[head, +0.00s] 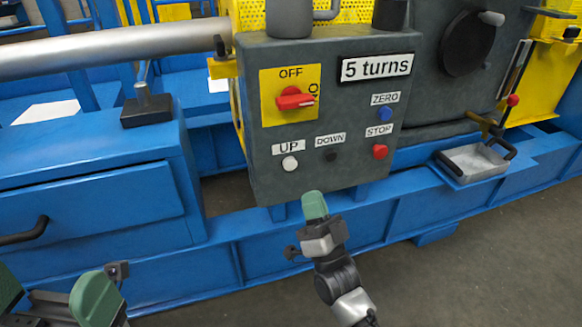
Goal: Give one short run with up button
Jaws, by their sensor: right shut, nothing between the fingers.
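The white UP button (290,162) is on the lower left of the grey control box (345,110), under its label UP. The black DOWN button (331,156) and red STOP button (379,152) are to its right. The blue ZERO button (385,114) is above STOP. My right gripper (314,203) has green fingertips, is shut and empty, and appears just below the box's lower edge, below and right of the UP button. My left gripper (60,300) is at the bottom left, its two green fingers apart with nothing seen between them.
A red rotary switch (295,98) on a yellow plate is marked OFF. A sign (376,67) reads 5 turns. A blue drawer cabinet (90,190) stands left, a metal tray (474,162) right. A blue frame beam (330,235) runs below the box. Floor is clear at lower right.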

